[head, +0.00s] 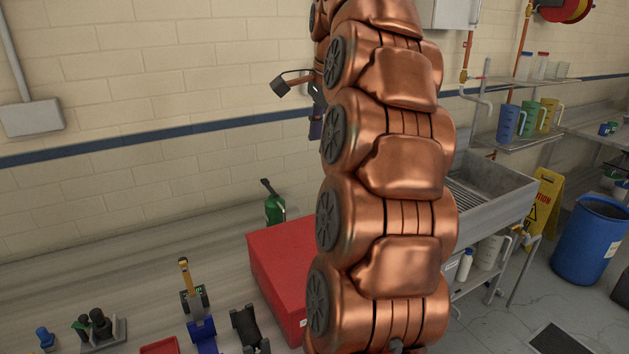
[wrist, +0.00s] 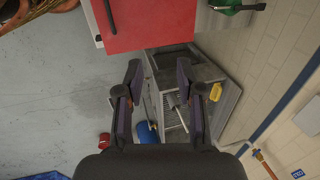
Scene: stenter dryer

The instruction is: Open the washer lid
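The washer appears to be the red box (head: 282,262) on the grey bench in the head view, its flat red top level and looking shut. My copper arm covers its right part. In the wrist view its red top (wrist: 140,22) fills the upper middle, with a dark bar along its left side that may be a handle (wrist: 108,15). My gripper (wrist: 158,68) is open and empty, its two dark fingers spread apart just short of the red edge in the picture. I cannot tell the height gap between them.
A green can (head: 274,206) stands behind the red box. Tools, including a yellow-handled one (head: 186,274), lie on the bench to the left. A steel sink (head: 485,195), blue barrel (head: 592,240) and yellow caution sign (head: 543,200) are at right.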

